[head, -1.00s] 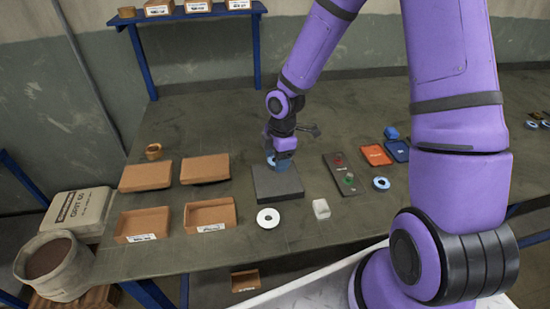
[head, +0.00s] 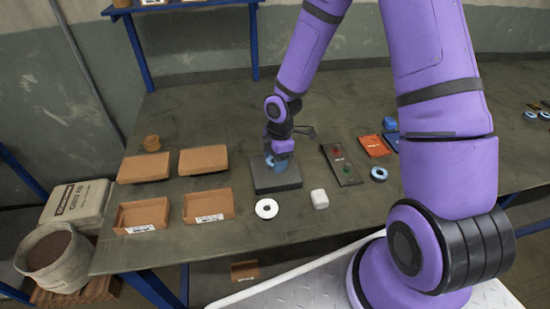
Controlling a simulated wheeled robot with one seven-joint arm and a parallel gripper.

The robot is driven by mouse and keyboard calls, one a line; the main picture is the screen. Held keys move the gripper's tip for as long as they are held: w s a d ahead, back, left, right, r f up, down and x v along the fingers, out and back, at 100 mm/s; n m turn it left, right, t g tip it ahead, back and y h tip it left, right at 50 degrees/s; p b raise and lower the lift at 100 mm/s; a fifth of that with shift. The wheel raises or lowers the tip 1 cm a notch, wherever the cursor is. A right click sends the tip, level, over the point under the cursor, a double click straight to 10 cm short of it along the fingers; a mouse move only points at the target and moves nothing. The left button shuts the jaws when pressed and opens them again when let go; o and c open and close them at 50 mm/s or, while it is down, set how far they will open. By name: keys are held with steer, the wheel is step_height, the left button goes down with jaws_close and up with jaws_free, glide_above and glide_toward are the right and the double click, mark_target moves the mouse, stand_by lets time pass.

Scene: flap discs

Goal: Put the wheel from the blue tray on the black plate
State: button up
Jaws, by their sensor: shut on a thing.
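The black plate (head: 284,185) is a dark square slab on the table near the middle of the head view. My gripper (head: 277,162) is over the plate, pointing down, and shut on a blue wheel (head: 276,165). The wheel is partly hidden by the fingers. It is at or just above the plate's top; I cannot tell whether it touches. The blue tray (head: 392,144) is to the right, partly hidden behind my arm.
A white ring (head: 267,209) and a pale block (head: 319,199) lie in front of the plate. A dark control box (head: 341,165), an orange tray (head: 374,146) and a blue ring (head: 379,174) are to the right. Several cardboard boxes (head: 203,162) stand left.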

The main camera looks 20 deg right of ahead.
steer(key=shift+f, duration=0.65)
steer(key=o, duration=1)
steer(key=shift+o, duration=0.2)
steer(key=shift+r, duration=3.55)
